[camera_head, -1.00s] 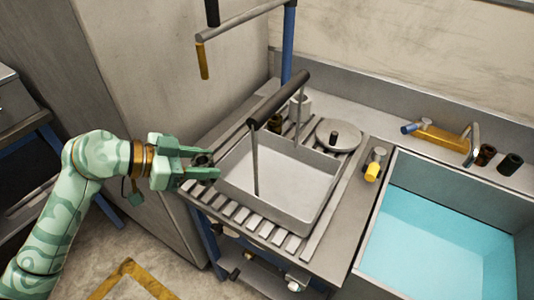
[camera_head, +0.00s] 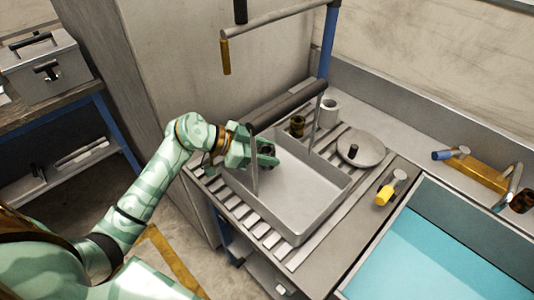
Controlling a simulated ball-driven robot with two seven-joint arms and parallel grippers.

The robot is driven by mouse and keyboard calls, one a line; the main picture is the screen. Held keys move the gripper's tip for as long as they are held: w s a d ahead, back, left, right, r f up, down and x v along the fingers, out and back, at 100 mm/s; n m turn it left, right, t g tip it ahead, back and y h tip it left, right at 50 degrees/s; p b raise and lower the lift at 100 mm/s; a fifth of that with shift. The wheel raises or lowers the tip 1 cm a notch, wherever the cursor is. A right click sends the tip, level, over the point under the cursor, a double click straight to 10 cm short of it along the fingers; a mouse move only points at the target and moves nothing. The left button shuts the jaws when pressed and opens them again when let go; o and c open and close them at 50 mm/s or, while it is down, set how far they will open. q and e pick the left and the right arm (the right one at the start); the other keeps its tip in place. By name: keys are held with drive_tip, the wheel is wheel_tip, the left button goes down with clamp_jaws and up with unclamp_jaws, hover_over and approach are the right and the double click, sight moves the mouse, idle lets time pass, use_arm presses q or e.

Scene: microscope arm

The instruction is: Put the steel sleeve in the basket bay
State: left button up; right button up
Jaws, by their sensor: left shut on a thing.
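The basket (camera_head: 300,232) is a grey, open, square tray with a tall dark handle on thin posts, standing on the slatted drainer. Its visible floor is bare. My left gripper (camera_head: 266,151) is at the basket's back left, by the near handle post, and appears above the basket's inside. It is shut on a small dark round piece (camera_head: 268,149), mostly hidden between the fingers; it looks like the sleeve, but I cannot tell its metal. My right gripper is not in view.
A brass-dark cylinder (camera_head: 297,126) and a pale grey cylinder (camera_head: 330,112) stand behind the basket, near a round lid (camera_head: 361,150) with a knob. An overhead bar (camera_head: 275,20) hangs at the back.

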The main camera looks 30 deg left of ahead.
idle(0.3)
use_arm(q)
drive_tip(key=shift+f+p, duration=0.35)
drive_tip(key=shift+f, duration=0.2)
drive_tip(key=o, duration=1.2)
